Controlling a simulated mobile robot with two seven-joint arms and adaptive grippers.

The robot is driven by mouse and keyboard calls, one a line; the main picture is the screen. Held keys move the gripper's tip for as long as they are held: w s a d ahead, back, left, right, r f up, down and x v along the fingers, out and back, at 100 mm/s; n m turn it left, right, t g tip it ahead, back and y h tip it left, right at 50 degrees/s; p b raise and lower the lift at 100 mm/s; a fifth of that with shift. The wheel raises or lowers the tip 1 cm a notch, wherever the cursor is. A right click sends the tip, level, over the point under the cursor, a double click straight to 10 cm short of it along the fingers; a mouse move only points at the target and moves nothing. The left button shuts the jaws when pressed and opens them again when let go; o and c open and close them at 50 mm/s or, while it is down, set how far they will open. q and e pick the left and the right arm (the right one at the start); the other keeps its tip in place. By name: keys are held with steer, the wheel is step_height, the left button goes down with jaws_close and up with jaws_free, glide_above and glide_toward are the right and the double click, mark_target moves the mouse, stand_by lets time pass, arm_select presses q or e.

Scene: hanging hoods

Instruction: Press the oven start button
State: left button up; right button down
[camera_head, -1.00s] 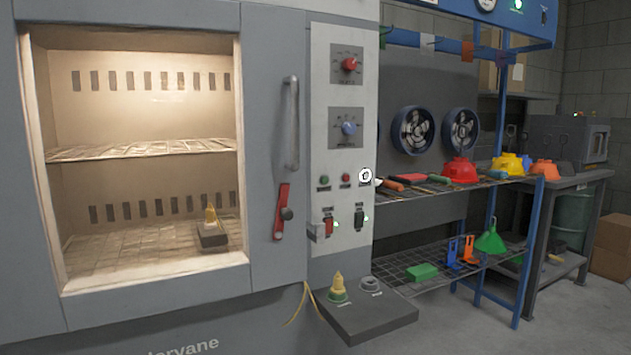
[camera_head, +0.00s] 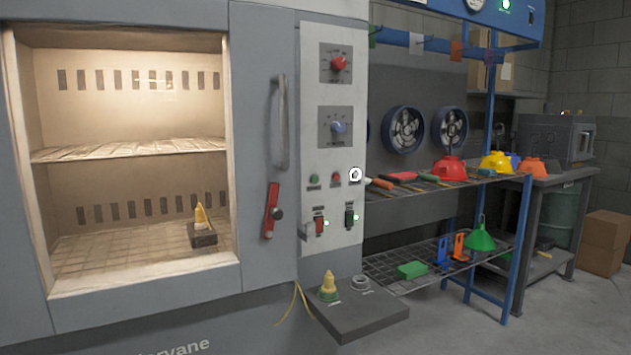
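The oven (camera_head: 262,120) fills the left half of the head view, with a lit chamber behind a window and a vertical grey handle (camera_head: 279,122). Its control panel (camera_head: 342,265) carries a red knob (camera_head: 339,63), a blue knob (camera_head: 338,127), a small green button (camera_head: 314,180) and a small red button (camera_head: 336,177). The labels are too small to read. Neither of my grippers is in view.
A grey ledge (camera_head: 355,318) juts out below the panel, holding a yellow-tipped piece (camera_head: 328,286) and a grey ring (camera_head: 361,283). A wire rack (camera_head: 385,272) with coloured items and a table (camera_head: 560,181) stand to the right. Floor at lower right is clear.

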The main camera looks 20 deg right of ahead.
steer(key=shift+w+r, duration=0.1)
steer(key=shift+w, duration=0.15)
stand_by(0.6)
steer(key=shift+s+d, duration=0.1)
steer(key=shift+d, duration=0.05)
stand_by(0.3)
